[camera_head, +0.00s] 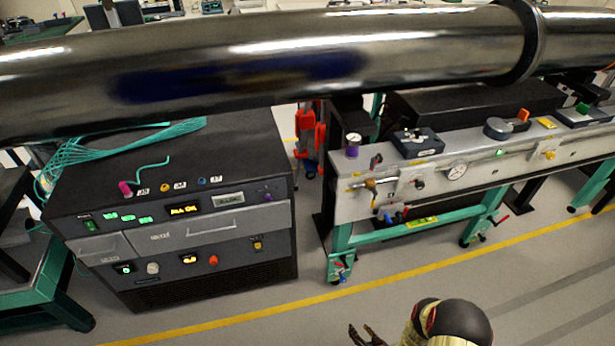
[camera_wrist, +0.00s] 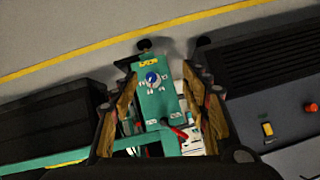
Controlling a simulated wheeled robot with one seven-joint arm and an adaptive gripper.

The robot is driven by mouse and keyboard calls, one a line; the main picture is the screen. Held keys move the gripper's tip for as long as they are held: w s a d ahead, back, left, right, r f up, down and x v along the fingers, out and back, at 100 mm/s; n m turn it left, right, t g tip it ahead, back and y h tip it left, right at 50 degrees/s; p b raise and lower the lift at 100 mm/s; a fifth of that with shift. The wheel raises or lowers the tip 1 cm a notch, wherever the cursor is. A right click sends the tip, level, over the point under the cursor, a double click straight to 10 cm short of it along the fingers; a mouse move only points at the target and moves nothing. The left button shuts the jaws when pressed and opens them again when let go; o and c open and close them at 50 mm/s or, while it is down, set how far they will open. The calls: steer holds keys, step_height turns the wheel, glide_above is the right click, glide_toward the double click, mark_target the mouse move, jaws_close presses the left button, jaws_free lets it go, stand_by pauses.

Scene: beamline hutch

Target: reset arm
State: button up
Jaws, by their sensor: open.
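My gripper (camera_head: 362,333) shows at the bottom edge of the head view, over the grey floor in front of the equipment; the lower part of it is cut off. In the wrist view its two fingers (camera_wrist: 162,78) stand apart on either side of a green panel with a blue knob, which lies beyond them. The gripper is open and nothing shows held between the fingers. A rounded dark part of my arm is beside it in the head view.
A black control cabinet (camera_head: 200,280) with lit displays and teal cables stands at left. A grey bench with a green frame (camera_head: 410,230), gauges and valves stands at right. A large shiny metal pipe crosses the top. Floor with a yellow line (camera_head: 420,272) is clear in front.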

steer(key=s+d+f+g+h, duration=0.1)
steer(key=s+f+g, duration=0.35)
steer(key=s, duration=0.45)
steer(key=s+d+r+m+g+h, duration=0.1)
steer(key=s+d+r+g+h, duration=0.15)
steer(key=d, duration=0.25)
steer(key=w+d+r+g, duration=0.2)
steer(key=r, duration=0.9)
steer(key=w+d+r+m+g, duration=0.1)
steer(key=w+d+r, duration=0.1)
steer(key=r, duration=0.9)
steer(key=w+d+r+g, duration=0.1)
steer(key=d+r+g, duration=0.1)
steer(key=r, duration=0.9)
steer(key=s+a+r+t+b, duration=0.1)
steer(key=s+a+r, duration=0.3)
steer(key=r, duration=1.3)
steer(key=s+a+r+t+b, duration=0.1)
steer(key=s+a+r+t, duration=0.3)
steer(key=r, duration=1.3)
steer(key=s+a+r+t+b, duration=0.1)
steer(key=s+a+r, duration=0.4)
steer(key=r, duration=1.2)
steer(key=a+t, duration=0.1)
steer(key=a, duration=0.1)
steer(key=shift+s+a+r+n+t, duration=0.15)
steer(key=shift+a+r+n+t, duration=0.15)
steer(key=shift+n, duration=0.1)
